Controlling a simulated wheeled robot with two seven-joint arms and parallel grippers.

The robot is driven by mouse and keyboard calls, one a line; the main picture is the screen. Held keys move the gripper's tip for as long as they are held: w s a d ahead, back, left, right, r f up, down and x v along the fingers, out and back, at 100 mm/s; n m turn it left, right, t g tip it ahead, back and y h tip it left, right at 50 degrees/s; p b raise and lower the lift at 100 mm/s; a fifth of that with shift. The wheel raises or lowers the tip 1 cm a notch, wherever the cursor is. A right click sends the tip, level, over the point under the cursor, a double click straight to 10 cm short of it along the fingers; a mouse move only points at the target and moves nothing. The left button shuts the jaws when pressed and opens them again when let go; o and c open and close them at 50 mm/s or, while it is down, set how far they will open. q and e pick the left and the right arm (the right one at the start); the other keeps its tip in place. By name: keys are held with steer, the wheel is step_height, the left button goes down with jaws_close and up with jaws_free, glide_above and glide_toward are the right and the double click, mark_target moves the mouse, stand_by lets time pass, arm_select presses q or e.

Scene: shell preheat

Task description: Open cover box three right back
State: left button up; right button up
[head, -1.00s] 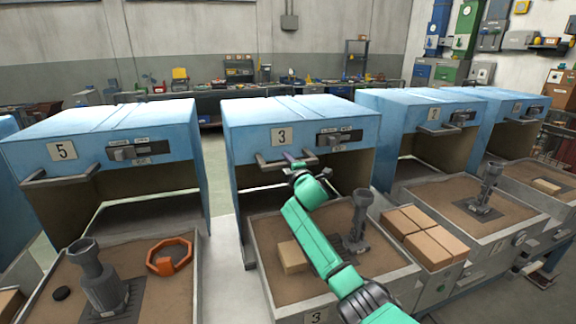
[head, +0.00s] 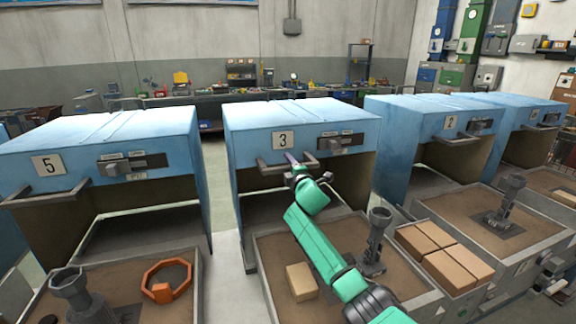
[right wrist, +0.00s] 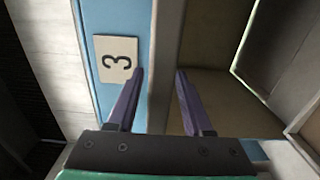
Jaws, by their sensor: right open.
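Box three is a blue cover (head: 302,116) with a "3" plate (head: 283,140), which also shows in the right wrist view (right wrist: 115,60). A grey handle bar (head: 268,169) runs along its lower front edge. Its front is open above a sand-filled tray (head: 262,283). My right gripper (head: 297,163) is at this handle, with its green arm crossing over the tray. In the right wrist view its two purple fingers (right wrist: 160,78) are apart. A grey bar, apparently the handle, runs between them; contact cannot be told. My left gripper is not in view.
Box five (head: 98,130) stands to the left, and two more blue covers, one (head: 425,108) nearer, stand to the right. The tray holds a tan block (head: 301,282) and a grey upright fixture (head: 375,240). Tan bricks (head: 442,255) lie right of the tray.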

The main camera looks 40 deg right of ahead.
stand_by(0.3)
steer(key=v, duration=1.4)
steer(key=shift+s+a+b, duration=0.2)
steer(key=shift+s+b, duration=0.1)
steer(key=shift+b, duration=0.15)
